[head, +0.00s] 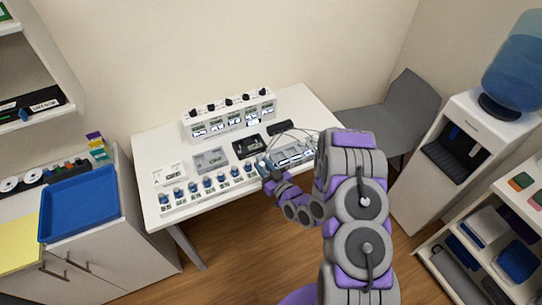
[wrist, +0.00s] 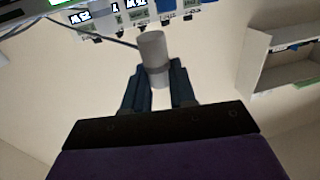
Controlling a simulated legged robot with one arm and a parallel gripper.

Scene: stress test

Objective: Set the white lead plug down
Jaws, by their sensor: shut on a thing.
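In the wrist view a pale grey-white cylinder, the white lead plug (wrist: 152,45), stands between the two dark fingers of my gripper (wrist: 160,80). The fingers are shut on its lower part, and its upper end sticks out past the fingertips. In the head view my gripper (head: 266,168) is at the front edge of the white table (head: 147,150), by the front left of a grey-blue device with leads (head: 291,155). The plug is too small to make out there. I cannot tell whether it touches anything.
A row of small blue-topped units (head: 207,185) stands along the table's front, left of my gripper. A black box (head: 249,147) and a grey box (head: 210,160) stand behind. A white panel (head: 230,116) stands at the back. A grey chair (head: 385,118) is to the right.

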